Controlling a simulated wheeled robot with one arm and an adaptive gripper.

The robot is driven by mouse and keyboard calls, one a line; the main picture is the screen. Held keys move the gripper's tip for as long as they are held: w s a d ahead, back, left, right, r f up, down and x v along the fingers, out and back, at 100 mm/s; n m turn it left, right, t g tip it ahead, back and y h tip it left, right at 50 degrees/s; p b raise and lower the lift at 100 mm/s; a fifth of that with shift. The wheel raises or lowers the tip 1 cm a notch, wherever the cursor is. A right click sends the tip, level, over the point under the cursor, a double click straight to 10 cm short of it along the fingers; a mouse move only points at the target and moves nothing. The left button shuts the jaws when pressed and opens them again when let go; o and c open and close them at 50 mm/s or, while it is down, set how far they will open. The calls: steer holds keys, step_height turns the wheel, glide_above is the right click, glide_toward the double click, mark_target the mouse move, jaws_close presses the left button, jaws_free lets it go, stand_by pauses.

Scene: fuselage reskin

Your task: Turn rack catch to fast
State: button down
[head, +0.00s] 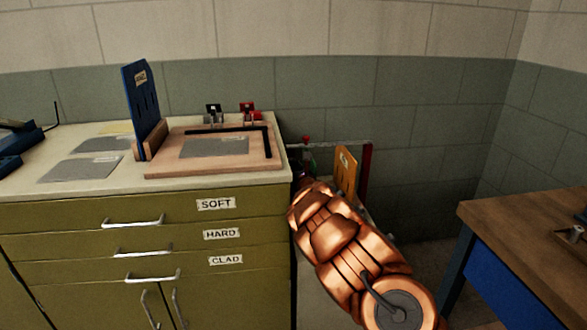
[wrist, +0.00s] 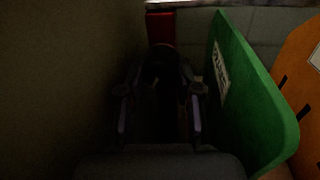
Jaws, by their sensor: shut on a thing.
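My gripper (wrist: 158,100) reaches down in the wrist view, its two dark fingers in deep shadow. It is shut on a dark thing between the fingers, which looks to be the rack catch, but its shape and setting are too dark to read. In the head view my copper arm covers most of the gripper. The rack (head: 367,165) stands beside the cabinet, with a grey top bar and a red post; a red post (wrist: 160,28) also shows in the wrist view. A small red knob (head: 306,139) shows at the rack's left.
A green labelled panel (wrist: 245,95) stands close right of the fingers, an orange panel (head: 346,172) beyond it. The olive cabinet (head: 60,225) is close on the left. A wooden bench (head: 525,225) stands at right. A blue plate (head: 140,95) stands on the cabinet top.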

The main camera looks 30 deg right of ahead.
steer(key=shift+f, duration=0.1)
steer(key=shift+f+m+b, duration=0.2)
steer(key=shift+m+b, duration=0.2)
steer(key=shift+b, duration=0.65)
steer(key=m+b, duration=0.2)
steer(key=b, duration=0.1)
steer(key=shift+f, duration=0.1)
steer(key=m+b, duration=0.3)
steer(key=m+t+h+b, duration=0.1)
steer(key=shift+a+r+m, duration=0.1)
steer(key=shift+r+m, duration=0.2)
steer(key=shift+m, duration=0.1)
steer(key=shift+b, duration=0.3)
steer(key=shift+r, duration=0.1)
steer(key=c, duration=1.1)
jaws_free()
